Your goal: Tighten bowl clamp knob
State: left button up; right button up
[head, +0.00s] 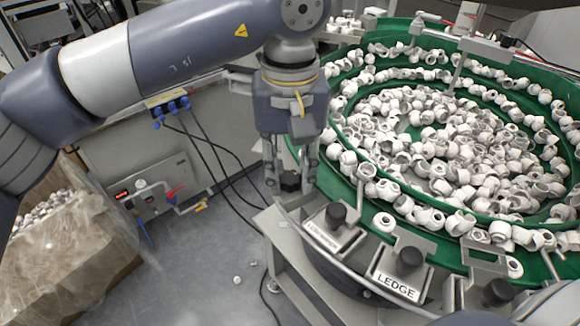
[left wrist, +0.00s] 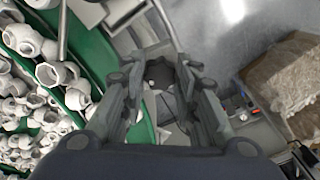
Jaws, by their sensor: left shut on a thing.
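My left gripper (head: 290,186) points down at the left edge of the green bowl feeder (head: 352,196). Its fingers are shut on a black knob (head: 290,179), which shows between the fingertips. In the left wrist view my left gripper (left wrist: 160,62) has its fingers around a dark part, and the grip itself is partly hidden. More black knobs stand along the feeder's front rim: one beside a label (head: 336,214), one above the LEDGE plate (head: 409,259) and one at the lower right (head: 497,291). My right gripper is not in view.
A cardboard box with a plastic liner (head: 70,235) stands at the left. A control panel (head: 155,195) with valves and hanging black cables (head: 205,160) is behind. The grey floor (head: 205,265) is mostly clear.

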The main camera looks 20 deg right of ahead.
aim_at(290, 178)
pick_arm(q)
jog(key=o, duration=1.1)
notch_tip(290, 178, up, 12)
jog(key=shift+r, duration=0.1)
